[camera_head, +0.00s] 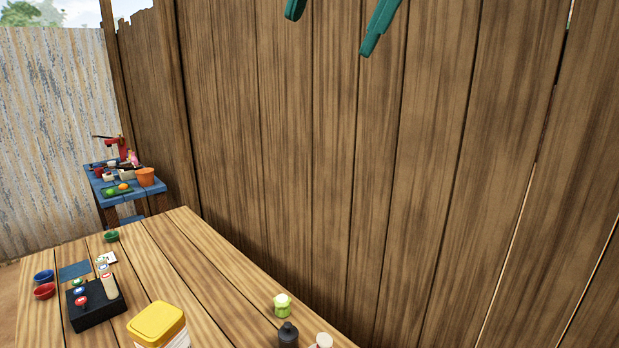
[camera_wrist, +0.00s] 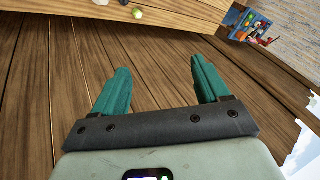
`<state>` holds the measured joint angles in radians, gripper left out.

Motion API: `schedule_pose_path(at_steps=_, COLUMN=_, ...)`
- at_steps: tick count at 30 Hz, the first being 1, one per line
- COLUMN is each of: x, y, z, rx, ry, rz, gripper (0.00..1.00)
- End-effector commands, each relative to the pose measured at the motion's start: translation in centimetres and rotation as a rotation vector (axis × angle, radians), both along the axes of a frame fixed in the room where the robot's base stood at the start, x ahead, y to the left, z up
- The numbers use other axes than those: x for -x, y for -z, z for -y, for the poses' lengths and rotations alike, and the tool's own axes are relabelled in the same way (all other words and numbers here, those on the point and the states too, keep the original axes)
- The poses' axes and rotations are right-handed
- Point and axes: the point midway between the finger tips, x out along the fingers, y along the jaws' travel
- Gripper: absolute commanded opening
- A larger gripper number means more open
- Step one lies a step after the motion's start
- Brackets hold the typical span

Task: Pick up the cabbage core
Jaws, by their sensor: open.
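A small pale green and whitish piece (camera_head: 282,305), which looks like the cabbage core, sits near the right edge of the wooden table (camera_head: 190,250) in the head view. It also shows as a small light green shape at the top of the wrist view (camera_wrist: 137,14). My gripper (camera_head: 331,30) has green fingers and hangs high in front of the plank fence, far above the table and well away from the piece. In the wrist view my gripper (camera_wrist: 160,72) is open, with nothing between its fingers.
A dark bottle (camera_head: 288,335) and a white-topped item (camera_head: 323,341) stand close to the green piece. A yellow-lidded tub (camera_head: 158,322), a black rack (camera_head: 96,307) and bowls (camera_head: 44,291) stand left. The plank fence (camera_head: 300,150) rises along the table's far side.

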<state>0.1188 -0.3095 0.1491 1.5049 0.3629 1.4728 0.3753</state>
Motion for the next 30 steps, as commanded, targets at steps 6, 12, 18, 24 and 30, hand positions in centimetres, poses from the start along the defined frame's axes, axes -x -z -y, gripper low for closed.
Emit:
schedule_pose_path(at_steps=6, x=-11.2, y=1.1, z=-6.0, rx=-0.636, ry=0.326, rz=-0.300, gripper=0.75)
schedule_pose_path(at_steps=12, x=-18.3, y=0.2, z=-6.6, rx=-1.104, ry=0.574, rz=-0.606, gripper=0.75)
schedule_pose_path(at_steps=18, x=-23.6, y=-0.7, z=-4.4, rx=-1.454, ry=0.750, rz=-0.890, gripper=0.75)
schedule_pose_path(at_steps=24, x=-26.7, y=0.4, z=-2.2, rx=-1.664, ry=0.848, rz=-1.098, gripper=0.75)
schedule_pose_path(at_steps=30, x=-26.6, y=6.6, z=-2.2, rx=-1.661, ry=0.849, rz=-1.096, gripper=0.75)
